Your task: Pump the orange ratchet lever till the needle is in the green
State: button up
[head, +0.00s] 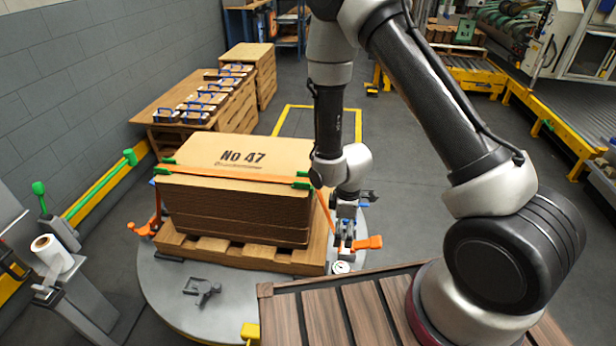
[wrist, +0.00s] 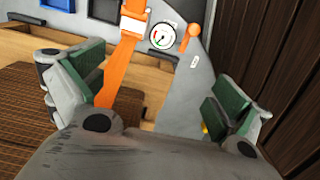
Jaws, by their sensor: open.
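The orange ratchet lever (head: 367,242) sticks out right of the strap's lower end, at the pallet's right corner; its rounded knob shows in the wrist view (wrist: 193,30). The round white gauge (head: 341,267) is beside it, also in the wrist view (wrist: 161,37); its needle and a small green mark show, but the exact reading is too small to tell. My gripper (head: 345,222) is over this corner, close to the lever. In the wrist view its green-padded fingers (wrist: 165,100) are wide apart and empty, with the orange strap (wrist: 118,72) running behind them, and the lever lies beyond the fingertips.
A strapped stack marked No 47 (head: 240,158) sits on a wooden pallet (head: 285,262) on a round grey turntable (head: 165,285). A dark tool (head: 203,290) lies in front. A slatted wooden surface (head: 330,315) is close at front right.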

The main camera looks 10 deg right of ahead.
jog(key=s+d+r+m+g+h, duration=0.1)
jog(key=s+d+r+m+g, duration=0.25)
jog(key=s, duration=0.35)
jog(key=s+d+r+m+t, duration=0.2)
jog(key=s+d+r+m, duration=0.1)
jog(key=r, duration=1)
jog(key=s+d+r+m+t, duration=0.3)
jog(key=d+r+m, duration=0.1)
jog(key=r, duration=0.9)
jog(key=s+d+r+m+t+y, duration=0.1)
jog(key=s+d+r+m+t, duration=0.2)
jog(key=r, duration=1.1)
jog(key=shift+d+m, duration=0.45)
jog(key=shift+d, duration=0.7)
jog(key=shift+s, duration=0.1)
